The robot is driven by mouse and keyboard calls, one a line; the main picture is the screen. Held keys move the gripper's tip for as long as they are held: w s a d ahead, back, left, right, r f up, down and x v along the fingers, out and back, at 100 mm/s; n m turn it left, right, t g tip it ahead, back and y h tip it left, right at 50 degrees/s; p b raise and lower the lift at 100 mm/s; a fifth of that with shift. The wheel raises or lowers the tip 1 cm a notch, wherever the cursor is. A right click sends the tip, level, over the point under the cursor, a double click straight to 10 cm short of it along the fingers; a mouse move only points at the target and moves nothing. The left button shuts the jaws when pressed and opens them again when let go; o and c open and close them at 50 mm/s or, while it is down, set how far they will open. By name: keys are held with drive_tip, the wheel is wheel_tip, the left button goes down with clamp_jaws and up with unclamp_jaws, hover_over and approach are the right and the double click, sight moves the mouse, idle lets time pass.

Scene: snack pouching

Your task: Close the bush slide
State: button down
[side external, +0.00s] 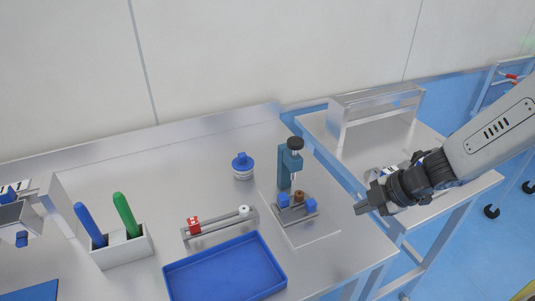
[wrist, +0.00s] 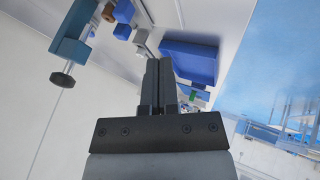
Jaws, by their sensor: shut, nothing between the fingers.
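The small slide fixture (side external: 297,214) sits on a light plate under the blue press (side external: 284,166). It carries two blue blocks (side external: 311,206) with a brown bush (side external: 299,195) between or just behind them; whether the blocks touch the bush is too small to tell. In the wrist view the bush (wrist: 108,12) and a blue block (wrist: 123,11) show at the top, beside the press (wrist: 72,40). My gripper (side external: 362,208) is shut and empty, right of the fixture and apart from it; its fingers (wrist: 158,76) lie together in the wrist view.
A rail (side external: 218,226) with a red block and white cylinder stands left of the press. A blue tray (side external: 225,272) lies in front; it also shows in the wrist view (wrist: 190,62). A blue-capped jar (side external: 242,168) and a pen holder (side external: 122,249) stand further left. A metal rack (side external: 375,100) is behind.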

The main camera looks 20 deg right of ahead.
sight(312, 198)
drive_tip(key=shift+w+f, duration=0.1)
drive_tip(key=shift+x, duration=4.55)
drive_tip(key=shift+w+a+f, duration=0.1)
drive_tip(key=shift+w+f, duration=0.05)
drive_tip(key=shift+w, duration=0.45)
drive_tip(key=shift+w+a+f, duration=0.1)
drive_tip(key=shift+w, duration=1.45)
drive_tip(key=shift+w, duration=0.1)
drive_tip(key=shift+w, duration=1.65)
drive_tip(key=shift+w+d, duration=0.1)
drive_tip(key=shift+w, duration=0.45)
drive_tip(key=shift+s, duration=0.15)
